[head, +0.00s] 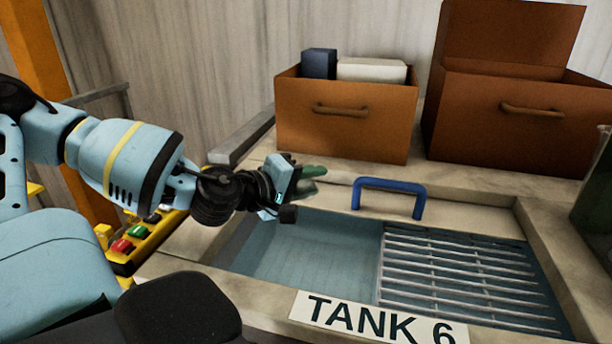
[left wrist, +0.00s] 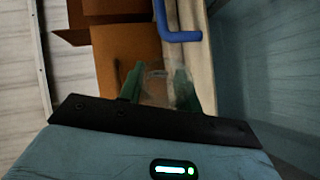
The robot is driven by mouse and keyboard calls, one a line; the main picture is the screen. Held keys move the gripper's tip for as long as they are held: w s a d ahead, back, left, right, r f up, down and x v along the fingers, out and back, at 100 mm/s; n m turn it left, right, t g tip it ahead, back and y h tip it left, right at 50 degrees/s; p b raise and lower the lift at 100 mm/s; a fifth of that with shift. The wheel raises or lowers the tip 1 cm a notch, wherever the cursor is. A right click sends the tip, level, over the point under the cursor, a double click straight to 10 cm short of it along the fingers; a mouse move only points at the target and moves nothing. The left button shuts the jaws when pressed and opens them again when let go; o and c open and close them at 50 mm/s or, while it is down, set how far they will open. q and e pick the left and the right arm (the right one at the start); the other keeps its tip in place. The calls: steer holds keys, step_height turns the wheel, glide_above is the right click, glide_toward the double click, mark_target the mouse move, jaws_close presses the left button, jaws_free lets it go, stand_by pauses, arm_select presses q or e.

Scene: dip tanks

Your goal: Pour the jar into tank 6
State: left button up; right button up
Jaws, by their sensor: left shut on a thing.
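Tank 6 is a sunken basin with a pale stone rim (head: 170,257), a blue-grey inside and a white "TANK 6" label (head: 378,320) at the front. My left gripper (head: 316,179) is over the tank's back left part, near the rim. In the left wrist view its green fingers stand on both sides of a faint clear glass thing (left wrist: 155,88), which seems to be the jar. The gripper is shut on it. The jar's contents and tilt cannot be told, and it hardly shows in the head view. My right gripper is not in view.
A metal grate (head: 455,275) covers the tank's right part; the left part is open. A blue handle (head: 388,184) stands at the back rim. Two brown boxes (head: 345,135) (head: 520,115) stand behind. A dark glass-like thing (head: 597,195) is at the right edge. A yellow button box (head: 138,240) is at left.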

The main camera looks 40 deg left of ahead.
mark_target(312, 181)
arm_select(q)
steer(key=shift+w+a+n+g+h+p, duration=0.15)
steer(key=shift+n+g+h+p, duration=0.3)
steer(key=shift+n, duration=0.35)
steer(key=shift+f+n+g+h, duration=0.15)
steer(key=shift+n+g+h, duration=0.2)
steer(key=shift+n+g, duration=0.45)
steer(key=shift+a+n+h, duration=0.1)
steer(key=shift+n+h, duration=0.2)
steer(key=shift+n, duration=0.2)
steer(key=shift+r+n+g+h, duration=0.2)
steer(key=shift+n+g+h, duration=0.35)
steer(key=shift+n, duration=0.15)
steer(key=n+h, duration=0.1)
steer(key=n+g+h, duration=0.1)
steer(key=shift+s+d+r+n, duration=0.1)
steer(key=shift+s+d+n, duration=0.1)
steer(key=shift+d+n, duration=0.2)
steer(key=r+n+h, duration=0.1)
steer(key=d+r+n+g+h, duration=0.1)
steer(key=n+h, duration=0.1)
steer(key=shift+s+d+r+g, duration=0.15)
steer(key=shift+s+r+g, duration=0.15)
steer(key=shift+s, duration=0.1)
steer(key=shift+n, duration=0.3)
steer(key=shift+r, duration=0.1)
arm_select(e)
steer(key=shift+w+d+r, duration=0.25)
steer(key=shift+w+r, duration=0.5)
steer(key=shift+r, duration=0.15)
